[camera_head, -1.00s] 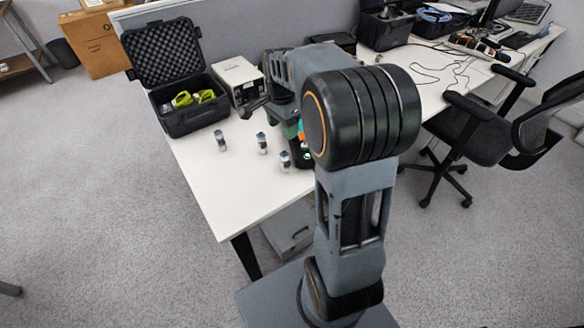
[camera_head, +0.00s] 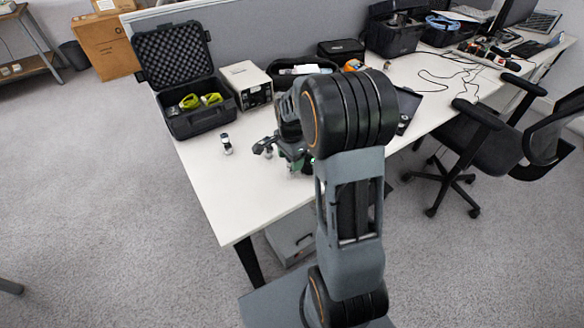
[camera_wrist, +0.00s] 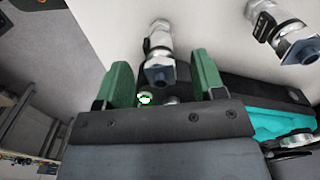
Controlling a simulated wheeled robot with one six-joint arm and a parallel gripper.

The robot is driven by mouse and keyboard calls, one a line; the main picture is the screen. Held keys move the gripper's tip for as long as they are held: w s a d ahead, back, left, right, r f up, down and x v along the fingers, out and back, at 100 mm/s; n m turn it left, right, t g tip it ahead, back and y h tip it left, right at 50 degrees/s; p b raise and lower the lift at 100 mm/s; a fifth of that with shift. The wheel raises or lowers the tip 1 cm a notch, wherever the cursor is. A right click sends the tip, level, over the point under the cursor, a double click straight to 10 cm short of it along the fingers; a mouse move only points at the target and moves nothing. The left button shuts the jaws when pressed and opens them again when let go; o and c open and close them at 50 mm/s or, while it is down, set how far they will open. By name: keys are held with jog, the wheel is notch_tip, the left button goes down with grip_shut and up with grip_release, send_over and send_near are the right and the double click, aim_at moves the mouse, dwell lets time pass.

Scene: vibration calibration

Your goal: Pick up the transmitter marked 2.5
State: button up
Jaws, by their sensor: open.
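In the wrist view a silver transmitter with a dark blue-grey end (camera_wrist: 160,66) lies in the gap between the green fingers of my open gripper (camera_wrist: 161,62). I cannot tell whether the fingers touch it. A second similar transmitter (camera_wrist: 280,32) stands to the upper right, outside the fingers. In the head view one small transmitter (camera_head: 227,144) stands alone on the white table, left of my gripper (camera_head: 292,154). My gripper and arm hide the table area around them there. No 2.5 marking is readable on any transmitter.
An open black case (camera_head: 201,121) with yellow-green items stands at the table's left back. A pale instrument box (camera_head: 247,84) is beside it. A black case with teal lining (camera_wrist: 268,122) lies close right of my fingers. The white table's (camera_head: 221,199) front left is clear.

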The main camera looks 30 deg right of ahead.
jog(key=shift+f, duration=1)
jog(key=shift+c, duration=0.3)
jog(key=c, duration=1)
